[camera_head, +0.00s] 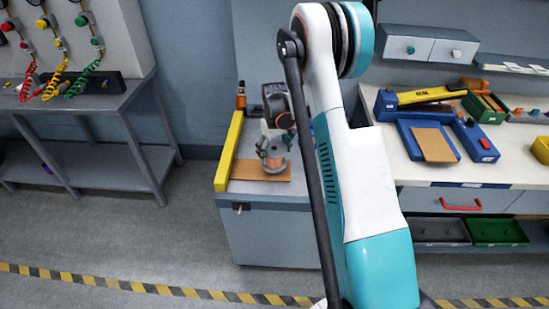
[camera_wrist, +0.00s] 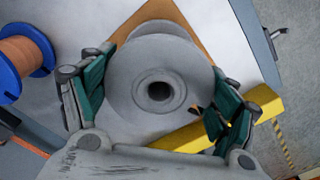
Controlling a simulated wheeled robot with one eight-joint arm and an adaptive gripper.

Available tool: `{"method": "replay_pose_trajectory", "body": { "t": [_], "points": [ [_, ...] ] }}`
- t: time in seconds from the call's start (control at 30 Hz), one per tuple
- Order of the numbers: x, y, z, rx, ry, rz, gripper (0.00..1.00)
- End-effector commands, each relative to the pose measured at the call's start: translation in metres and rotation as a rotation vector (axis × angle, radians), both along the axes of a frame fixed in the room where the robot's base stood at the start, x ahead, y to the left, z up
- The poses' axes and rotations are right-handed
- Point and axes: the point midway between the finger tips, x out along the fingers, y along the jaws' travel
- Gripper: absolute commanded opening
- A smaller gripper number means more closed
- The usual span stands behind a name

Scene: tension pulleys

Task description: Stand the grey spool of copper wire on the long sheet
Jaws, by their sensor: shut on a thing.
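The grey spool (camera_wrist: 157,85) is seen end-on in the wrist view, its round flange and dark centre hole facing the camera. Its copper wire is hidden there by the flange. My gripper (camera_wrist: 155,95) is shut on it, with one green finger on each side. In the head view the spool (camera_head: 271,163) is small, below my gripper (camera_head: 272,148), and looks upright. A brown sheet (camera_head: 250,188) lies under it on the grey cabinet; the sheet also shows in the wrist view (camera_wrist: 165,12). I cannot tell whether the spool touches the sheet.
A yellow bar (camera_head: 228,150) runs along the cabinet's left edge. A blue spool of copper wire (camera_wrist: 30,58) stands near my gripper. An orange and black object (camera_head: 240,97) is at the back. Another brown sheet (camera_head: 435,145) lies on the right workbench among blue tools.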

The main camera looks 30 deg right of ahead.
Motion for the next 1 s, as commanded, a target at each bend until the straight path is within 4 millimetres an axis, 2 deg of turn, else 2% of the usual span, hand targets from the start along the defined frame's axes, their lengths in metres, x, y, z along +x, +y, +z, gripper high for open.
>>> {"method": "replay_pose_trajectory", "body": {
  "t": [0.1,0.2,0.57,0.6,0.67,1.0],
  "points": [
    [0.0,0.0,-0.02,0.0,0.0,0.0,0.25],
    [0.0,0.0,-0.028,0.0,0.0,0.0,0.25],
    [0.0,0.0,-0.031,0.0,0.0,0.0,0.25],
    [0.0,0.0,-0.031,0.0,0.0,0.0,0.84],
    [0.0,0.0,-0.03,0.0,0.0,0.0,0.98],
    [0.0,0.0,-0.03,0.0,0.0,0.0,1.0]
  ]
}}
